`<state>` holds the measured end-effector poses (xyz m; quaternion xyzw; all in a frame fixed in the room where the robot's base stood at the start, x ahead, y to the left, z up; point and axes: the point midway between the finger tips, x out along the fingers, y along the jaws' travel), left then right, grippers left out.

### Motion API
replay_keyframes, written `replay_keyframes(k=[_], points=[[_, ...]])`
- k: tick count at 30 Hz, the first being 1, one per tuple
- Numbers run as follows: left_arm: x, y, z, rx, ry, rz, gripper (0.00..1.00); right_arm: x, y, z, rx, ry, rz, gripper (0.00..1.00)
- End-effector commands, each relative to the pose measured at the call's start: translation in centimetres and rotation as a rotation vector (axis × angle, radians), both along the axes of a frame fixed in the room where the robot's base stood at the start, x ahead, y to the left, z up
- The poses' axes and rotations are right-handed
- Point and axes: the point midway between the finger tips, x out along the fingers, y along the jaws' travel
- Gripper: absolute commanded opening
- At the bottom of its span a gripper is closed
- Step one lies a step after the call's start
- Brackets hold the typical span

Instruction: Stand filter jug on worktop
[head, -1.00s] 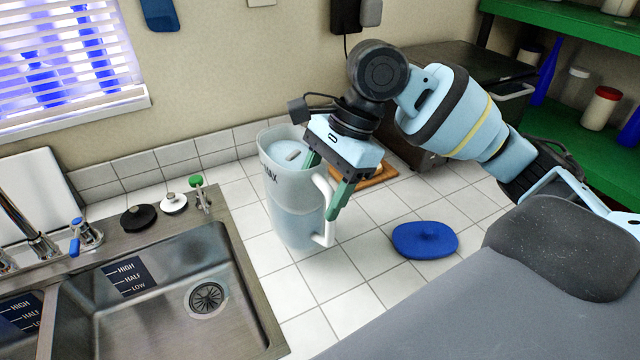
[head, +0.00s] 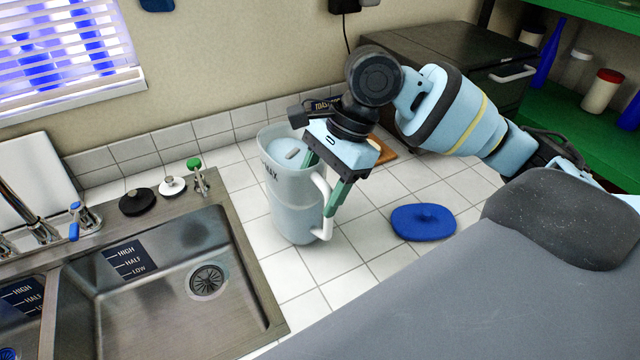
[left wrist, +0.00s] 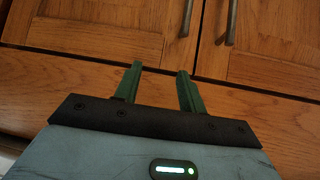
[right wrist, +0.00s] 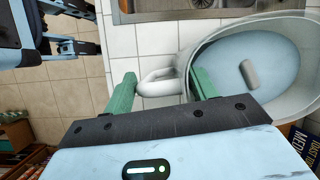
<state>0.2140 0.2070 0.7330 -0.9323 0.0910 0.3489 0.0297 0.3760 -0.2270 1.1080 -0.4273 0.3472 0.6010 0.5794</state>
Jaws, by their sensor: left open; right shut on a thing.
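My right gripper (head: 325,182) is shut on the handle, one finger on either side. My left gripper (left wrist: 158,78) is open and empty before wooden cabinet doors (left wrist: 110,25).
The sink (head: 160,310) lies left of the jug, with a tap and several knobs behind it. A blue round lid (head: 423,222) lies on the tiles to the right. A wooden board (head: 383,152) is partly hidden behind my right wrist. Tiles in front are clear.

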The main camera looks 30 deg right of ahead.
Motion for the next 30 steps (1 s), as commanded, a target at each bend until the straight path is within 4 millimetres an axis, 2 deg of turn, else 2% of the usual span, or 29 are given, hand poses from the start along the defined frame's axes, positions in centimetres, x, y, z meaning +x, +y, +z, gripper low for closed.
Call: replay_keyframes(k=[23,24,28,30], points=[[0.1,0.0,0.1,0.000,-0.003,-0.001,0.40,0.0,0.0,-1.1,0.001,-0.004,-0.001,0.00],[0.1,0.0,0.1,0.000,-0.003,-0.001,0.40,0.0,0.0,-1.0,0.001,-0.004,-0.001,0.62],[0.1,0.0,0.1,0.000,-0.003,-0.001,0.40,0.0,0.0,-1.1,0.001,-0.003,0.000,0.79],[0.1,0.0,0.1,0.000,-0.002,-0.001,0.40,0.0,0.0,-1.1,0.001,-0.002,-0.001,0.83]])
